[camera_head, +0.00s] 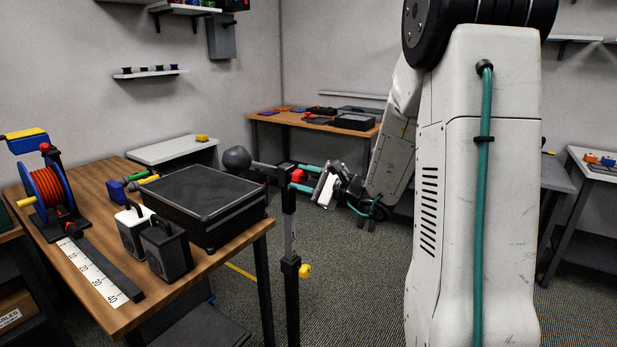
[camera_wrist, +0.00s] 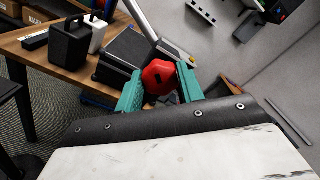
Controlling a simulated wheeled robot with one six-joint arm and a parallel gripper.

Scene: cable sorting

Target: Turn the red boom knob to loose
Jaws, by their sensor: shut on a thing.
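The red boom knob (camera_head: 297,175) sits at the top of a dark upright stand (camera_head: 290,235), where the boom (camera_head: 268,168) crosses it. In the wrist view the red knob (camera_wrist: 158,76) lies between my gripper's two teal fingers (camera_wrist: 160,88). My gripper (camera_head: 307,178) is shut on the knob from the right side. The knob's far side is hidden, and no loose or tight marking can be read. A dark grey ball (camera_head: 237,158) is at the boom's left end.
A yellow knob (camera_head: 305,270) sticks out lower on the stand. Left of the stand, a wooden table (camera_head: 190,295) bears a black case (camera_head: 200,195), a cable reel (camera_head: 47,190) and two small boxes. Open carpet (camera_head: 350,280) lies right of the stand.

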